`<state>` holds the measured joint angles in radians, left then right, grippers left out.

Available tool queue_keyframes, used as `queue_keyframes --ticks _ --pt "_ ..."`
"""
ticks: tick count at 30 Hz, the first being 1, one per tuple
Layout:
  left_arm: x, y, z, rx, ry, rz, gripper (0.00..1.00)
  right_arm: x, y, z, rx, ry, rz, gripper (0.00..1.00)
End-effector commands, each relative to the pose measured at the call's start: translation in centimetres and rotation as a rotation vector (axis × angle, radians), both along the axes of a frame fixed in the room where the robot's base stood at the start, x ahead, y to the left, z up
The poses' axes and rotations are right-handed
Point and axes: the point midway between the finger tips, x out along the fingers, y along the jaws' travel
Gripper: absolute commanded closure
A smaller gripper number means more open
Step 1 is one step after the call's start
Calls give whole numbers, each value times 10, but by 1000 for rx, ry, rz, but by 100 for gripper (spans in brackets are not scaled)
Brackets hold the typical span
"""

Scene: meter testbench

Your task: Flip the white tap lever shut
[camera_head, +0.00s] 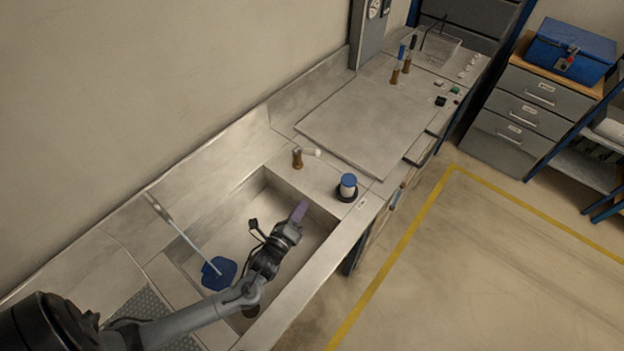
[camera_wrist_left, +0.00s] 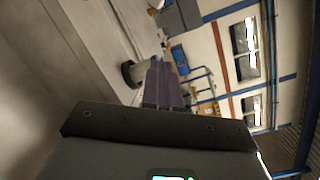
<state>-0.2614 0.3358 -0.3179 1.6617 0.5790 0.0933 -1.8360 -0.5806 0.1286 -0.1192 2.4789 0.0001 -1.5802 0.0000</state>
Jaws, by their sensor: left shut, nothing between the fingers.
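The white tap lever (camera_head: 312,152) sticks out to the right from the top of a small brass tap (camera_head: 297,159). The tap stands on the steel counter just behind the sink. My left gripper (camera_head: 300,208) has purple fingers, shut with nothing between them. It is over the far end of the sink, in front of the tap and apart from it. In the left wrist view the shut fingers (camera_wrist_left: 163,86) point away from the camera, and I cannot make out the lever there. My right gripper is not in view.
A white jar with a blue lid (camera_head: 348,183) stands on a black base right of the tap. A blue piece on a rod (camera_head: 218,272) is in the sink (camera_head: 240,221). A raised steel plate (camera_head: 366,120) lies beyond, with two more taps (camera_head: 401,65) behind it.

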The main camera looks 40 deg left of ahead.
Motion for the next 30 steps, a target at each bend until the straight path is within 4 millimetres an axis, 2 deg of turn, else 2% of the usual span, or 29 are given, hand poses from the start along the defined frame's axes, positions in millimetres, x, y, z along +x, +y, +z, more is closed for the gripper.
queue_keyframes --ticks 1,3,9,12,18,30 --pt "7 7 -25 76 -29 -1 100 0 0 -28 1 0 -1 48" --pt "14 14 -35 167 -69 -1 100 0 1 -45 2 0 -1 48" --pt "31 30 -58 343 -146 2 100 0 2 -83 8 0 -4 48" --pt "37 36 -63 397 -170 6 100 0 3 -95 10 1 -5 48" --pt "44 42 -69 450 -196 10 100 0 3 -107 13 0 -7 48" --pt "45 43 -68 461 -201 11 100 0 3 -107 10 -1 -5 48"
